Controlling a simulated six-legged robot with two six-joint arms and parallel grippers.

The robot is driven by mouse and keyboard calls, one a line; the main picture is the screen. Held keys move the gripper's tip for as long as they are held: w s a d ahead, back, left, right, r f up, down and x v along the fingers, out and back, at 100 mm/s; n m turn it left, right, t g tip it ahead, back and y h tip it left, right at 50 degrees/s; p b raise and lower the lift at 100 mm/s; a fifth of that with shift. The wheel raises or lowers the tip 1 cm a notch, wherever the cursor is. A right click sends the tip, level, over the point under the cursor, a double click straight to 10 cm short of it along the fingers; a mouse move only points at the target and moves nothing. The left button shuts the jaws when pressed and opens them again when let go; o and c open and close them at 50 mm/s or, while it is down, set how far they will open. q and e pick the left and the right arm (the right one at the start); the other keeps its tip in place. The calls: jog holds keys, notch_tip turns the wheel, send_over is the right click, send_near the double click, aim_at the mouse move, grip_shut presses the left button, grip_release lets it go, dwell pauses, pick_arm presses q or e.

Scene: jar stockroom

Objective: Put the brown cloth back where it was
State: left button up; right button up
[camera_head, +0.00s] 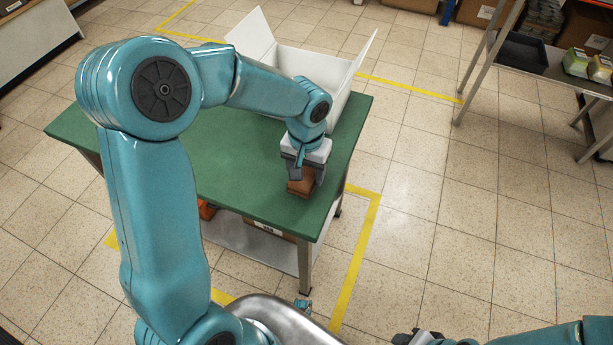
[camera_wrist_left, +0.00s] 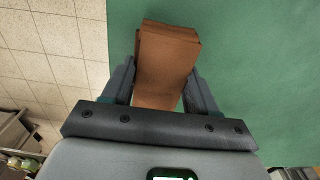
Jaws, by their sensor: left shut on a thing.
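The brown cloth (camera_head: 300,187), folded into a thick block, is between the fingers of my left gripper (camera_head: 303,172) near the right edge of the green table (camera_head: 240,180). In the left wrist view, my left gripper (camera_wrist_left: 160,85) has one finger against each side of the brown cloth (camera_wrist_left: 167,55). Whether the cloth touches the tabletop or hangs just above it I cannot tell. My right gripper (camera_head: 417,338) shows only in part at the bottom edge of the head view; its opening cannot be made out.
A white box (camera_head: 262,35) with open flaps stands at the table's back, partly behind my left arm. Below the table, a lower shelf (camera_head: 240,236) holds an orange thing (camera_head: 206,209). A rack with cartons (camera_head: 577,62) stands at the right. The tabletop around the cloth is clear.

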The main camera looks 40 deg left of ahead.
pick_arm(q)
notch_tip(320, 180, down, 2)
jog(key=shift+w+f, duration=0.1)
jog(key=shift+f, duration=0.05)
jog(key=shift+f, duration=0.15)
jog(key=o, duration=1.2)
